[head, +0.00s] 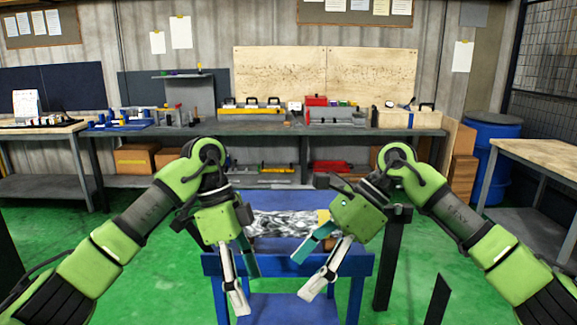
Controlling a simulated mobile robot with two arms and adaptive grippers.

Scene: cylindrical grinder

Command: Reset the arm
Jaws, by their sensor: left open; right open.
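My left arm comes in from the left, green with dark joints, and bends down at the wrist. My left gripper (243,292) points down, open and empty, in front of the blue stand. My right arm comes in from the right and bends toward the middle. My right gripper (315,272) is tilted down and to the left, open and empty, in front of the stand's right part. The two grippers are apart from each other. Whether either touches the stand cannot be told.
A blue stand (291,264) holding shiny metallic pieces (280,223) is in the middle, partly behind my grippers. A long workbench (270,129) with toolboxes runs along the back wall. Side tables stand left (35,129) and right (540,155). A blue barrel (492,150) is at right. Green floor is open on both sides.

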